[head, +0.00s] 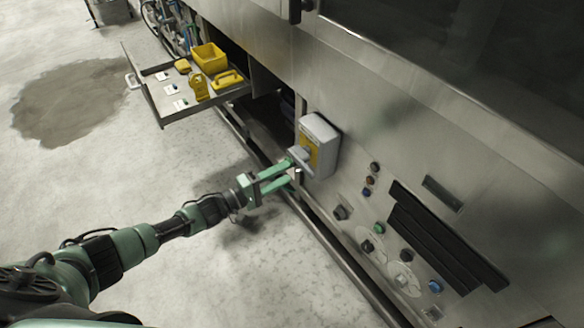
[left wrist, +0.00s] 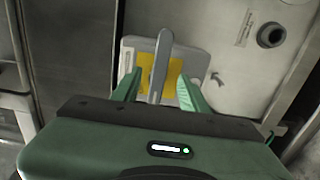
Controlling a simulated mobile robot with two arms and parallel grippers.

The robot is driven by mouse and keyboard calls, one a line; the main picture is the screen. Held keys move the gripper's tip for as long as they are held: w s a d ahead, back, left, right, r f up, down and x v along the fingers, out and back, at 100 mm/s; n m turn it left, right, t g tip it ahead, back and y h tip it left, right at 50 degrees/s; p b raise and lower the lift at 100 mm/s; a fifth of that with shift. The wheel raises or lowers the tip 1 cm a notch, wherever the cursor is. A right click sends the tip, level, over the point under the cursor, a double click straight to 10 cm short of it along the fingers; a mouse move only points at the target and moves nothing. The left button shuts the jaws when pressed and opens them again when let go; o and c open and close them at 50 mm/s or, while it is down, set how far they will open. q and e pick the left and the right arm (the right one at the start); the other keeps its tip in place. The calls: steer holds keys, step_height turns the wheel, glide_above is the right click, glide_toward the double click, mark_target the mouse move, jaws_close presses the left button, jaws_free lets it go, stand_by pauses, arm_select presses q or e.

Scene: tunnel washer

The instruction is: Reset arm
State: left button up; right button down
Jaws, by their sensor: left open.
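My left gripper (head: 280,174) reaches in from the left to the steel machine front. Its green fingers are apart, and they also show in the left wrist view (left wrist: 160,85). In front of it is a grey switch box (head: 319,145) with a yellow plate, fixed to the machine. In the left wrist view the grey switch handle (left wrist: 160,65) stands between the two open fingers, with a gap on each side. Whether a finger touches the box cannot be told. My right gripper is not in view.
An open drawer (head: 163,118) sticks out at the upper left, holding a yellow bin (head: 209,58) and other yellow items. Several buttons and knobs, including a blue button (head: 435,286), sit on the panel right of the box. A rail runs along the machine's foot. The floor at left is clear, with a dark patch (head: 70,100).

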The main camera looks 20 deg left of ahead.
arm_select(q)
steer(key=shift+s+a, duration=0.2)
steer(key=shift+s, duration=0.05)
stand_by(0.3)
